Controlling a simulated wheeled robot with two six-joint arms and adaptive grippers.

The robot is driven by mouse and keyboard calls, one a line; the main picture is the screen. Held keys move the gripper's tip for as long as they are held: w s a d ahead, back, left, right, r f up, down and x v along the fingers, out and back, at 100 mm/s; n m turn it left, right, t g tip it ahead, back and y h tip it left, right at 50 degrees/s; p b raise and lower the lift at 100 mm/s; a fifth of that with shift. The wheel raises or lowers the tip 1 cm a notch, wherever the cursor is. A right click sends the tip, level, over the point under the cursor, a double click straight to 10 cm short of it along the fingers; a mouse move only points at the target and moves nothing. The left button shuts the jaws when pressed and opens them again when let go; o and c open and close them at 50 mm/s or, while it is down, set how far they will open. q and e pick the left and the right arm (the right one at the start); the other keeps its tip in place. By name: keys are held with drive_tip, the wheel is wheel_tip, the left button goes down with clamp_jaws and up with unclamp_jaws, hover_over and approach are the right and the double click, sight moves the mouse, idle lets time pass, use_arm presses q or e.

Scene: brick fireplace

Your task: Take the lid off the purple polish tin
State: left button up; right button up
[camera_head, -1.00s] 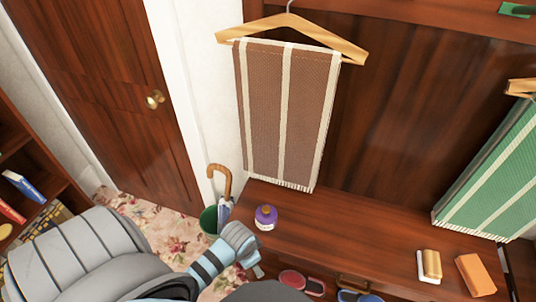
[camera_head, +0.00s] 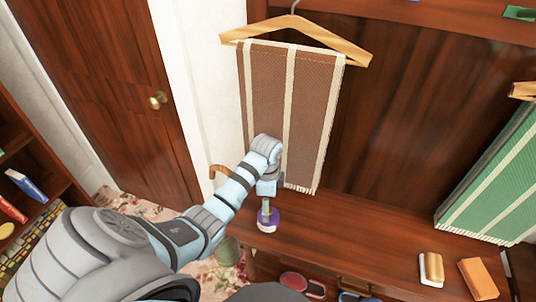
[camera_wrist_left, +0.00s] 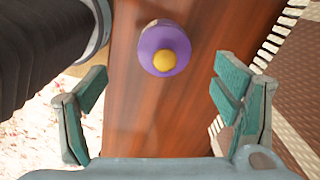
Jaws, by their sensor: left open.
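The purple polish tin (camera_head: 268,222) stands upright on the wooden bench near its left end. In the left wrist view the tin (camera_wrist_left: 148,48) shows from above, with a round yellow knob (camera_wrist_left: 164,61) on its purple lid. My left gripper (camera_head: 266,205) is above the tin and points down, hiding part of its top in the head view. In the left wrist view its teal fingers (camera_wrist_left: 162,88) are spread wide and empty, with the tin beyond them, between the two finger lines. I cannot tell the exact gap in height. My right gripper is not in view.
A brown striped cloth (camera_head: 265,95) on a wooden hanger hangs just behind the tin, close to my left wrist. An umbrella handle (camera_head: 217,171) stands left of the bench. A brush (camera_head: 431,268) and an orange block (camera_head: 478,279) lie at the bench's right; its middle is clear.

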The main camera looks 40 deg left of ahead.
use_arm(q)
drive_tip(key=f, duration=0.2)
drive_tip(key=f+b, duration=0.1)
drive_tip(key=f, duration=0.2)
drive_tip(key=shift+w+d+f, duration=0.1)
drive_tip(key=shift+w+f, duration=0.25)
drive_tip(key=shift+r, duration=0.1)
drive_tip(key=c, duration=1.9)
